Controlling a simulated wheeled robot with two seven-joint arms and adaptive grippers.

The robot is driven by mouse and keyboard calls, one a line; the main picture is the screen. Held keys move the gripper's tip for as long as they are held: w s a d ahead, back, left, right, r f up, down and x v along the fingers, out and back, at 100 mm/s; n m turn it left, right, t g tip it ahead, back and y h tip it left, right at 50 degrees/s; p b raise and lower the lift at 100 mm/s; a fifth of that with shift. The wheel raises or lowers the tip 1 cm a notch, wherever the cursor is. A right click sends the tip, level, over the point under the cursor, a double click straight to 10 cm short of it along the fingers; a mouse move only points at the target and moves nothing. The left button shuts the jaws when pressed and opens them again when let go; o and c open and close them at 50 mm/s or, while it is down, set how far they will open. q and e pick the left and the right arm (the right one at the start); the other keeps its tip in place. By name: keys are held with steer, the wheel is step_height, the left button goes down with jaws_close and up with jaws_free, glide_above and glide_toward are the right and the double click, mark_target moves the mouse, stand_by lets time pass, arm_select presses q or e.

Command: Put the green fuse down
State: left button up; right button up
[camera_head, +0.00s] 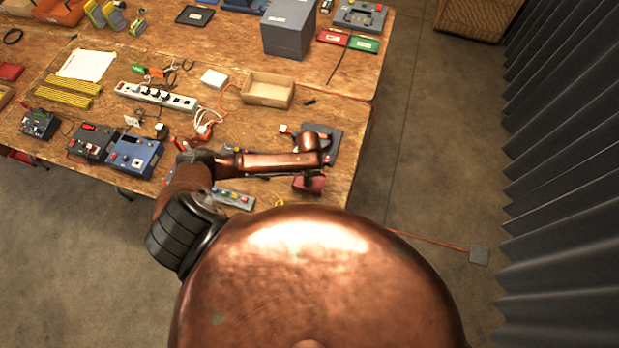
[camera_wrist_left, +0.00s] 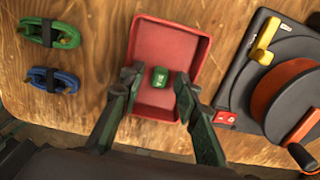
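The green fuse (camera_wrist_left: 160,77) is a small green block in the wrist view, inside a shallow red tray (camera_wrist_left: 172,37). It appears to lie on the tray floor. My left gripper (camera_wrist_left: 158,84) is open, its two dark fingers spread on either side of the fuse with visible gaps. In the head view my left gripper (camera_head: 312,174) is over the red tray (camera_head: 308,187) near the table's front right; the fuse cannot be made out there. My right gripper is not in view.
A dark unit with a red-orange reel and yellow handle (camera_wrist_left: 266,40) stands close right of the tray. Green (camera_wrist_left: 48,33) and blue (camera_wrist_left: 50,80) looped pieces lie to its left. A wooden box (camera_head: 268,90) and a power strip (camera_head: 155,96) are farther back.

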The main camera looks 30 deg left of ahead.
arm_select(q)
step_height(320, 180, up, 12)
steer(key=shift+r, duration=0.15)
stand_by(0.4)
